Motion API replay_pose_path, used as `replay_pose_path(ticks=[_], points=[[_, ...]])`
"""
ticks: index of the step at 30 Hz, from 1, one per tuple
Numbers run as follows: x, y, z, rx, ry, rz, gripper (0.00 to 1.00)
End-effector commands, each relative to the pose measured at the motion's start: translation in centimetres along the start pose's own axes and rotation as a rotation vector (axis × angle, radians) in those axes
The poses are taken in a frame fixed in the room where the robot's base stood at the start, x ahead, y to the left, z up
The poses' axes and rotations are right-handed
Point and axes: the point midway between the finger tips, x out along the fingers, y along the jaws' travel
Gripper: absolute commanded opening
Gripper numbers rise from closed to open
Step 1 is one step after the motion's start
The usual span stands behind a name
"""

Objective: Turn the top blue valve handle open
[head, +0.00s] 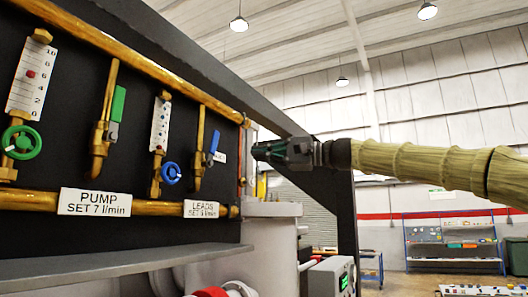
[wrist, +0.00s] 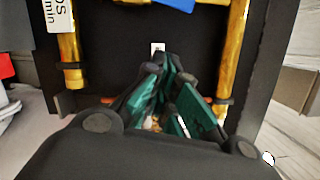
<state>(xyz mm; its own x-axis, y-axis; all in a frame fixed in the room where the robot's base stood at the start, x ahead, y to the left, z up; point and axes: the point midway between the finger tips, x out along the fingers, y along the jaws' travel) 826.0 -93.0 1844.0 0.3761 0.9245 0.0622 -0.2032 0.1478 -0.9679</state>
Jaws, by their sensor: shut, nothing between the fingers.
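The blue lever handle (head: 214,141) sits on a brass valve on the right part of the black panel in the head view, tilted slightly off upright. A blue piece that looks like this handle (wrist: 174,4) is cut off at the top edge of the wrist view. My gripper (head: 256,152) is to the right of the handle, near the panel's right end, apart from it. In the wrist view its teal fingers (wrist: 160,72) are together and empty, pointing at the black panel, with the blue piece beyond their tips.
A blue round handwheel (head: 171,173), a green lever (head: 118,104) and a green handwheel (head: 22,142) are on the same panel. Copper pipes (head: 150,208) run along it. A grey ledge (head: 120,264) juts out below. A blue rack (head: 453,243) stands far right.

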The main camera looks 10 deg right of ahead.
Motion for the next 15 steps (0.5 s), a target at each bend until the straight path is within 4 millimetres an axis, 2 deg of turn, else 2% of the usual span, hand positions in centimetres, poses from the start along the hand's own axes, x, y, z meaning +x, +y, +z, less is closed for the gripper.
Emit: replay_pose_path(ticks=[6,14,15], points=[[3.6,-0.3,0.0,0.002,0.000,0.002,0.00],[7.1,-0.2,-0.1,0.001,0.003,0.001,0.00],[7.0,-0.4,0.6,0.000,0.003,-0.001,0.00]])
